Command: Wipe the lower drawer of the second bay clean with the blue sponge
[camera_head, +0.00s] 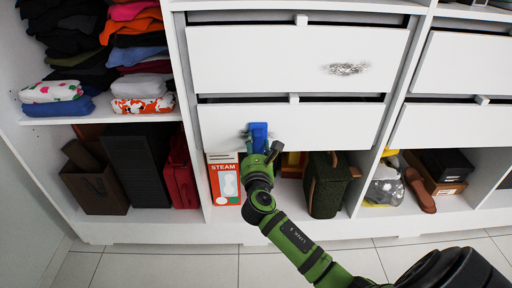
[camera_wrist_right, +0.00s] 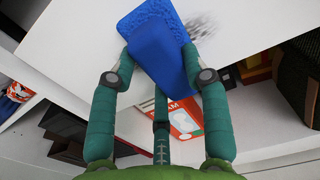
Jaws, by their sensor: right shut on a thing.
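The blue sponge (camera_head: 259,136) is in my right gripper (camera_head: 260,154), at the front of the white lower drawer (camera_head: 325,124) of the second bay, left of its middle. The sponge hides part of the drawer there. My left gripper is not in view.
The upper drawer (camera_head: 270,60) carries another grey smudge (camera_head: 345,69). The tiled floor (camera_head: 150,265) in front is clear.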

